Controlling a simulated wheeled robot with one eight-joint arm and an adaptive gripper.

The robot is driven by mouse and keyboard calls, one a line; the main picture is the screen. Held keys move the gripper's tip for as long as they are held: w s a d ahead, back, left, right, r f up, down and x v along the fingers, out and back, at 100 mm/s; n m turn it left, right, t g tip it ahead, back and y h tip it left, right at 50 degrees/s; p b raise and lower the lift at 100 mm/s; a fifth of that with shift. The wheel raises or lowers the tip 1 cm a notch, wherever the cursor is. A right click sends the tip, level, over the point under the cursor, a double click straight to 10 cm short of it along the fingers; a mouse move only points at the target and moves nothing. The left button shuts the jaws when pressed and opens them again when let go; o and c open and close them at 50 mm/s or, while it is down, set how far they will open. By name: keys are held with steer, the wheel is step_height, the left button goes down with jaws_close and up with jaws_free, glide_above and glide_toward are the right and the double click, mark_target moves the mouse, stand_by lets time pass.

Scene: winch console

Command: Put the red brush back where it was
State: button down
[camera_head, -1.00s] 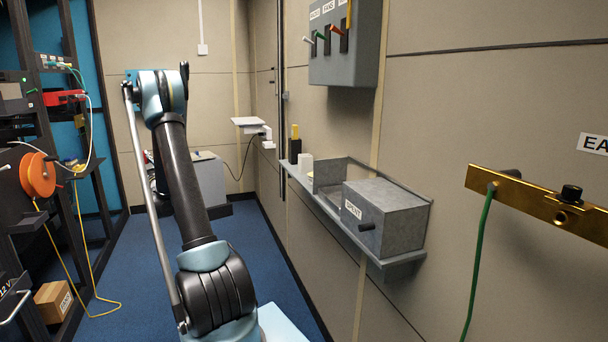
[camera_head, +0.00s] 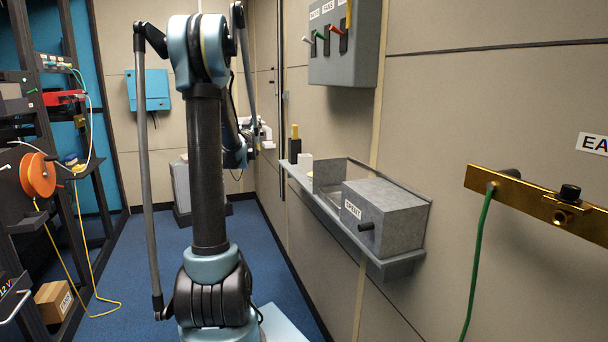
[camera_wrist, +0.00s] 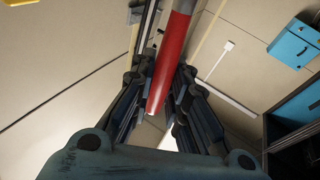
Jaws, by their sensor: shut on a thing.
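The red brush (camera_wrist: 172,62) shows in the wrist view as a red handle with a grey part at its top end. My gripper (camera_wrist: 166,75) is shut on it, with a finger on each side of the red handle. The brush's far end runs out of the top of the picture. In the head view my gripper (camera_head: 256,137) is small and partly hidden behind my arm, near the right wall at the back. I cannot make out the brush there.
A wall shelf (camera_head: 340,226) on the right carries a grey box (camera_head: 392,215), an open-fronted bin, a white cylinder (camera_head: 305,163) and a black-and-yellow upright item (camera_head: 295,143). A lever panel (camera_head: 350,62) hangs above. A rack with an orange reel (camera_head: 38,175) stands left.

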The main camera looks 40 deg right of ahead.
steer(key=s+d+r+m+g+h, duration=0.25)
steer(key=s+d, duration=0.35)
steer(key=s, duration=0.4)
steer(key=s+d+r+m+g+h, duration=0.1)
steer(key=s+d+m+g, duration=0.15)
steer(key=s+d, duration=0.55)
step_height(320, 180, down, 10)
steer(key=s+a, duration=0.2)
steer(key=shift+s+g, duration=0.25)
steer(key=shift+g, duration=0.15)
steer(key=shift+r, duration=0.1)
steer(key=c, duration=1.6)
jaws_free()
steer(key=shift+o, duration=0.2)
